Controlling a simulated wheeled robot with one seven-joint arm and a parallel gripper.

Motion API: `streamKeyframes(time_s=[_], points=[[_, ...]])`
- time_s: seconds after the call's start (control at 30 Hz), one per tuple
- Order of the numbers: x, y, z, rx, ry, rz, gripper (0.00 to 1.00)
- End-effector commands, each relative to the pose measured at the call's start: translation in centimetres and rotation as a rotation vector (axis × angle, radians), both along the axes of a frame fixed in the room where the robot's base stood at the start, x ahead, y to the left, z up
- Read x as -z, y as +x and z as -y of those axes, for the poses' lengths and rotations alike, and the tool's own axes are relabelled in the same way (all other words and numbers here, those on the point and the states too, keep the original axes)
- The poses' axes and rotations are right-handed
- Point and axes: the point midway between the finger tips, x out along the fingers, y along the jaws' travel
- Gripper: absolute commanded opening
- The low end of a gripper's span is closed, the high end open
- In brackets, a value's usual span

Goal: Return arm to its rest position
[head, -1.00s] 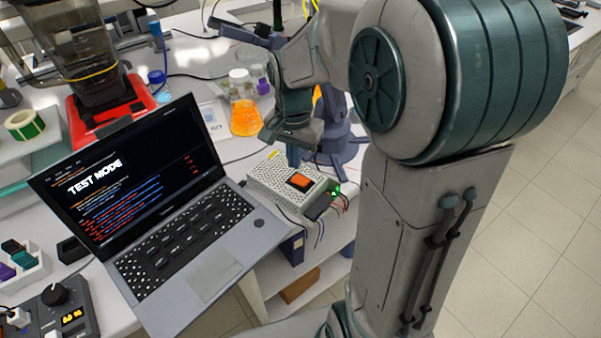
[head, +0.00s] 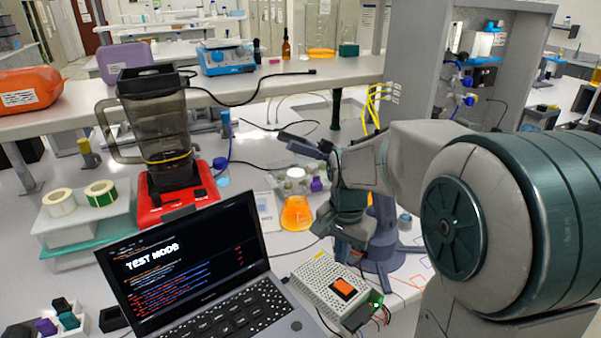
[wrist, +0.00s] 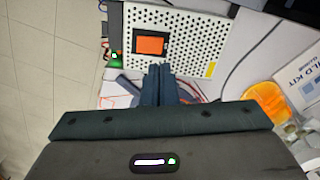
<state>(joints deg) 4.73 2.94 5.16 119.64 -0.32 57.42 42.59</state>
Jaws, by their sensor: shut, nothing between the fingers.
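My gripper (head: 341,247) is shut and empty. In the head view it points down, just above and behind a white perforated power supply box (head: 321,284) with an orange switch (head: 343,287). In the wrist view the two dark fingers (wrist: 158,72) lie together, their tips overlapping the lower edge of the box (wrist: 192,25) in the picture. I cannot tell the exact gap, but no contact shows. My arm reaches in from the right, bent at its large teal joint.
An open laptop (head: 185,262) stands left of the box. A flask of orange liquid (head: 297,214) is left of my gripper. A blue-grey stand (head: 385,250) is close behind it. A red-based blender (head: 175,200), a shelf, and yellow cables (head: 374,105) are farther back.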

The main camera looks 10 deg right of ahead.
Motion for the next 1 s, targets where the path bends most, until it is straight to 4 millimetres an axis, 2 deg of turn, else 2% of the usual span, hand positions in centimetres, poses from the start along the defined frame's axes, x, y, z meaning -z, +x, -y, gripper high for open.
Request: streamKeyframes(time_s=[0.17, 0.4, 0.6, 0.8, 1.0], points=[[-1.1, -1.9, 0.0, -0.087, -0.007, 0.036, 0.0], [-3.3, -7.9, -0.1, -0.383, -0.041, 0.145, 0.0], [-3.5, -12.2, 0.0, -0.607, -0.076, 0.221, 0.0], [-3.2, -14.2, 0.1, -0.721, -0.098, 0.258, 0.0], [-3.2, -14.5, 0.1, -0.74, -0.1, 0.262, 0.0]])
